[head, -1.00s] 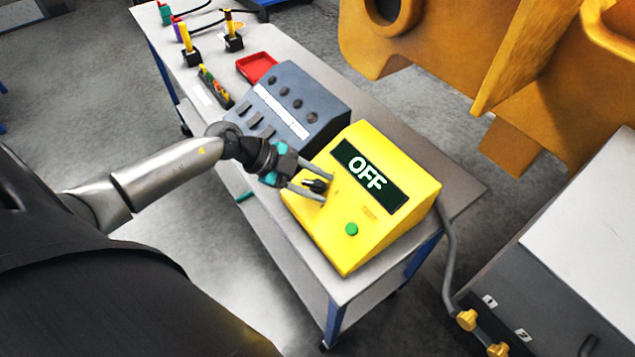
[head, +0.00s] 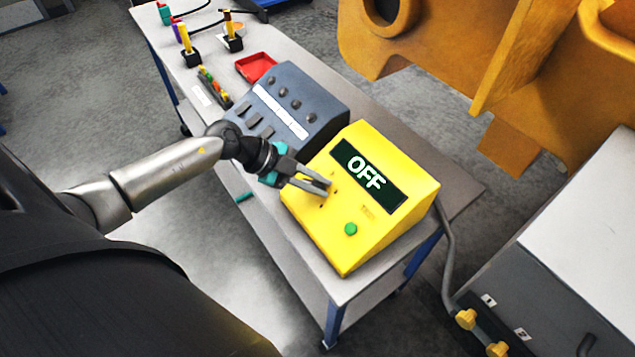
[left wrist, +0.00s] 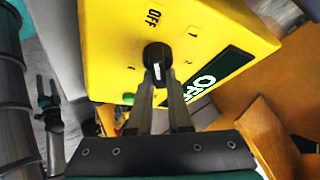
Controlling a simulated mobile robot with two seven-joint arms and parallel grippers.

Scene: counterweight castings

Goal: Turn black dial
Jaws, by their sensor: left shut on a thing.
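The yellow control box (head: 385,228) stands on the table, with a display (head: 369,176) reading OFF and a green button (head: 351,229). The black dial (left wrist: 157,55) is on its sloped face, below a printed OFF label in the left wrist view; a pale mark shows on the dial. My left gripper (head: 328,189) reaches it from the left, and its fingers (left wrist: 160,75) are shut on the dial. In the head view the fingers hide most of the dial.
A grey panel (head: 318,103) with dark knobs stands close beside the yellow box. A red tray (head: 256,67) and small upright tools (head: 188,45) are farther back on the table. Large orange castings (head: 440,35) are beyond it; a grey cabinet (head: 590,235) is at right.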

